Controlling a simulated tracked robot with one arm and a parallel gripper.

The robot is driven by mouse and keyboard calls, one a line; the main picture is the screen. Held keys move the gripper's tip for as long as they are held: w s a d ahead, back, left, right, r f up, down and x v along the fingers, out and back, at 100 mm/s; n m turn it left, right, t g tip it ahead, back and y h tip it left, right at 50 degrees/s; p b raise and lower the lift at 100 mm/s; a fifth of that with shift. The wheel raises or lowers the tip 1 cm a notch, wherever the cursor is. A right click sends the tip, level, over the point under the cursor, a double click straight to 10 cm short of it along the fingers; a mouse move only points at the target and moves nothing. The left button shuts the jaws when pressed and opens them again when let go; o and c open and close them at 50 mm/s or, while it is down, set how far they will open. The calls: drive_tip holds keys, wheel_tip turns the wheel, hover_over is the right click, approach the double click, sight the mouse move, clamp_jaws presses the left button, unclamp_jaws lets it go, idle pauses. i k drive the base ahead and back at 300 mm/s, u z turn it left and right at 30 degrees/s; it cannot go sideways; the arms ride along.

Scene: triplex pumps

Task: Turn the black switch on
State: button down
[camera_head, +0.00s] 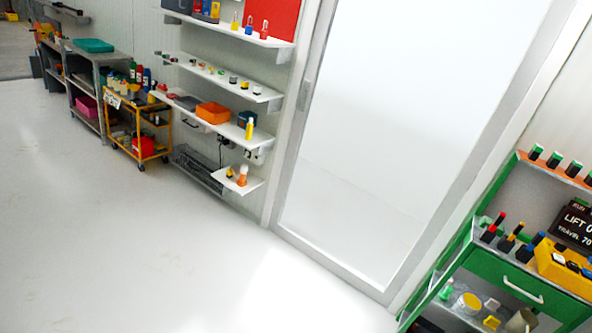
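I cannot pick out the black switch for certain. Small black, red, yellow and white parts stand in a row on a narrow white wall shelf (222,78) at the upper middle, too small to identify. A dark box-like item (226,142) sits on the wall under the shelf below; I cannot tell what it is. My gripper does not show in this view. The picture is tilted.
A closed door with a large pale panel (385,130) fills the centre right. A green cart (500,275) with loose parts and a yellow box stands at the lower right. An orange trolley (132,130) and grey benches line the left wall. The white floor (130,250) is clear.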

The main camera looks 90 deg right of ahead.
sight(557, 246)
drive_tip(key=z, duration=1.35)
drive_tip(key=i, duration=0.1)
drive_tip(key=z, duration=2.95)
drive_tip(key=i, duration=0.6)
drive_tip(key=u, duration=0.15)
drive_tip(key=k, duration=0.6)
drive_tip(key=z, duration=0.1)
